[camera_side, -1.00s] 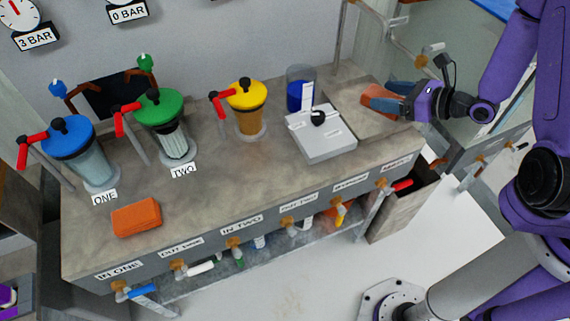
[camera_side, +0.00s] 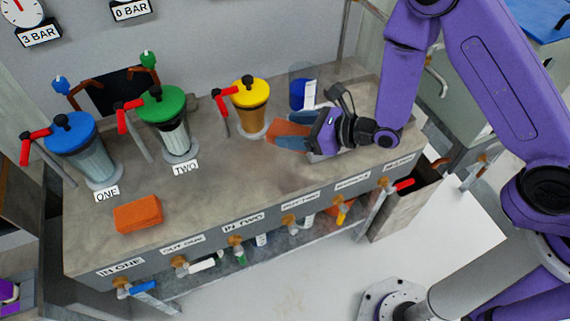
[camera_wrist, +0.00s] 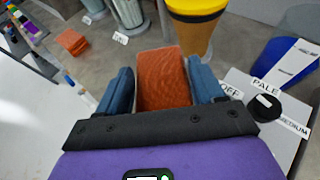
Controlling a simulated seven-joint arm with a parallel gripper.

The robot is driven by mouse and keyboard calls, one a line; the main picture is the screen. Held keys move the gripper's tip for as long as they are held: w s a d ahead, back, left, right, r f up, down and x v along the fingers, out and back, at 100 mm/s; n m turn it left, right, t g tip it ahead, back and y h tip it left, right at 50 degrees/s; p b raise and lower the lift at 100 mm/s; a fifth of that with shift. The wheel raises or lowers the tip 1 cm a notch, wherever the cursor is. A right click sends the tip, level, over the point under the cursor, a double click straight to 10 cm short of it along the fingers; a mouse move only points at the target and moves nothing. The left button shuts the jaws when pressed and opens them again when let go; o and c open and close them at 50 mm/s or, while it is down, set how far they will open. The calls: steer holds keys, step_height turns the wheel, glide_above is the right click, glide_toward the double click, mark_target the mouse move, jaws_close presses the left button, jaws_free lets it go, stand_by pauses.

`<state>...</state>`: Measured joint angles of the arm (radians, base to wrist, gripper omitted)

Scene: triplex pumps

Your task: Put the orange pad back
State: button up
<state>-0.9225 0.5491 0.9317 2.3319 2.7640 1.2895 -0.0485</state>
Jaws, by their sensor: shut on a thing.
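My gripper (camera_side: 292,136) is shut on an orange pad (camera_side: 287,128) and holds it above the bench, in front of the yellow-lidded canister. In the wrist view the pad (camera_wrist: 164,80) sits between the two blue fingers (camera_wrist: 163,85). A second orange pad (camera_side: 138,214) lies on the bench at the front left, below the canister labelled ONE. It also shows in the wrist view (camera_wrist: 71,42) at the upper left.
Canisters with blue (camera_side: 70,131), green (camera_side: 162,104) and yellow (camera_side: 249,91) lids stand along the back of the bench (camera_side: 215,205). A blue-filled beaker (camera_side: 297,94) stands behind my gripper. A white dial plate (camera_wrist: 285,120) is beside it. The front middle of the bench is clear.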

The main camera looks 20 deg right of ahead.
steer(key=shift+s+a+f, duration=0.2)
steer(key=shift+s+a, duration=0.05)
steer(key=shift+a, duration=0.5)
steer(key=shift+f, duration=3.9)
steer(key=shift+f, duration=0.1)
steer(key=o, duration=1.1)
steer(key=shift+o, duration=0.2)
steer(key=v, duration=1.2)
